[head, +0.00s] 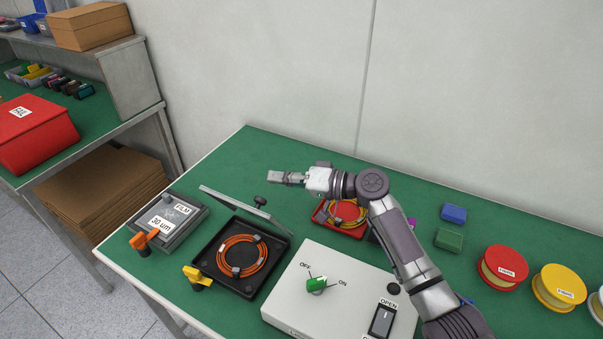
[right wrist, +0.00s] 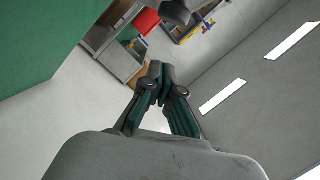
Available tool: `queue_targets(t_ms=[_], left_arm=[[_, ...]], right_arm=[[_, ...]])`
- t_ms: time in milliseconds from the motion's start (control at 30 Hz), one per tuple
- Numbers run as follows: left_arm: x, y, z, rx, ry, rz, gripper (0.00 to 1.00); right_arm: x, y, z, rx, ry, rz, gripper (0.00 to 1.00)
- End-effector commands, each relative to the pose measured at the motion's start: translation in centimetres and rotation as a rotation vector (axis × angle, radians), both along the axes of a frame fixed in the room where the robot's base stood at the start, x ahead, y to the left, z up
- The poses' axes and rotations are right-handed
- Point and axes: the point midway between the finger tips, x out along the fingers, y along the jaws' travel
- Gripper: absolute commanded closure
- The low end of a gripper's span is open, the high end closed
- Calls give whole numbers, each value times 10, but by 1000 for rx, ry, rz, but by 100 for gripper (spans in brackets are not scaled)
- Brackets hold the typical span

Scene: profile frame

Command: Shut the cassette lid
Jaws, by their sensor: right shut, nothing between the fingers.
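The open cassette is a black tray (head: 222,270) holding an orange cable coil (head: 240,256). Its grey lid (head: 222,198) is raised above the tray's far side and shows nearly edge-on in the head view, with a dark knob (head: 260,202) at its far face. My right gripper (head: 274,177) is shut and empty, beyond and above the lid, apart from it in the picture. Its closed fingertips also show in the right wrist view (right wrist: 160,72); no cassette is recognisable there. A second cassette, labelled FILM 30 um (head: 190,222), is closed to the left. My left gripper is not in view.
An orange clamp (head: 142,240) and a yellow clamp (head: 197,277) stand by the cassettes. A pale switch box (head: 340,270) is close on the right. A red tray (head: 335,228) with cable lies under my right arm. Blocks and spools are farther right. The back wall borders the green table.

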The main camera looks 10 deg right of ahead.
Motion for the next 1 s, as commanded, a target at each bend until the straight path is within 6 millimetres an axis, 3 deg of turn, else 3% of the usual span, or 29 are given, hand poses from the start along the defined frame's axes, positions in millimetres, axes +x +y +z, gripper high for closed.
queue_targets(t_ms=[100,300,767,1000], left_arm=[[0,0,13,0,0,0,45],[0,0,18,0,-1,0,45],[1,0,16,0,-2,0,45],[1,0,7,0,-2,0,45]], right_arm=[[-16,8,-9,0,7,1,100],[-25,15,-19,-1,5,-1,100],[-27,17,-21,-6,-3,-1,100],[-40,26,-27,-56,-73,0,100]])
